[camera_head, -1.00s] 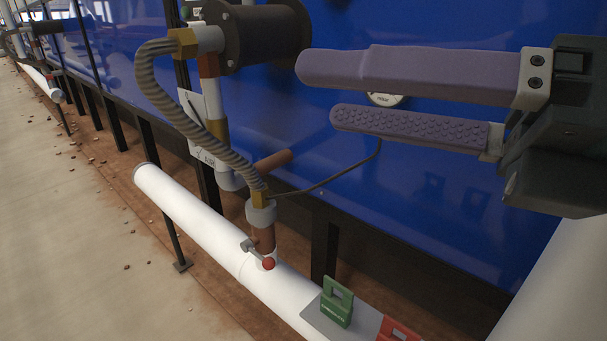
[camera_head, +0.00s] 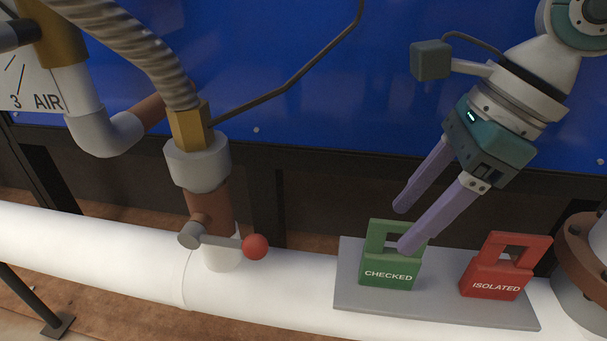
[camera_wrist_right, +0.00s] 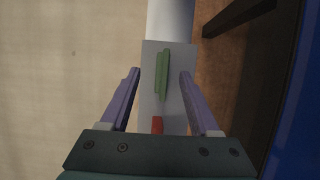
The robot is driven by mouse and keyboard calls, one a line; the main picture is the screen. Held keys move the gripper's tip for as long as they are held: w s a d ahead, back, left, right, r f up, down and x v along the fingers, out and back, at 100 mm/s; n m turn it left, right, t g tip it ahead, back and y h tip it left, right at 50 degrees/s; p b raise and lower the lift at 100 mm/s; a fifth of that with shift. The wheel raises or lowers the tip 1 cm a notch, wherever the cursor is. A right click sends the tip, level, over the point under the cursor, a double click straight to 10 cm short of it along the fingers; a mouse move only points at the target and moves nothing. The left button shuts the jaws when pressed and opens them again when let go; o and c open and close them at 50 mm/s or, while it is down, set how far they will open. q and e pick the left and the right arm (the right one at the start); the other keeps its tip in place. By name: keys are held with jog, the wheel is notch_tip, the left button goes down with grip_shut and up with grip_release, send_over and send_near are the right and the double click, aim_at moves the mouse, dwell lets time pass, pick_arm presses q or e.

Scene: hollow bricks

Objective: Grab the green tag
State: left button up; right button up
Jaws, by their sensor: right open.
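The green tag (camera_head: 390,266), marked CHECKED, stands upright on a grey plate (camera_head: 440,306) on the white pipe. It has a handle loop at its top. My right gripper (camera_head: 403,229) is open, with its purple fingers reaching down to the tag's handle, one finger in front of it and one behind. In the right wrist view the green tag (camera_wrist_right: 162,74) lies between the two fingertips (camera_wrist_right: 160,71), with a gap on each side. I see no contact. My left gripper is not in view.
A red tag (camera_head: 494,279) marked ISOLATED stands on the same plate, right of the green one. A brown flange (camera_head: 585,250) stands at the right edge. A blue wall (camera_head: 300,80) rises behind.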

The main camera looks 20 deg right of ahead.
aim_at(383, 249)
jog(key=shift+x, duration=0.95)
jog(key=b+x, duration=0.1)
jog(key=x, duration=0.2)
jog(key=d+b+x, duration=0.1)
jog(key=x, duration=0.1)
jog(key=shift+w+a+f+b, duration=0.1)
jog(key=shift+f+b, duration=0.05)
jog(key=shift+b, duration=0.15)
jog(key=shift+c, duration=0.4)
grip_shut()
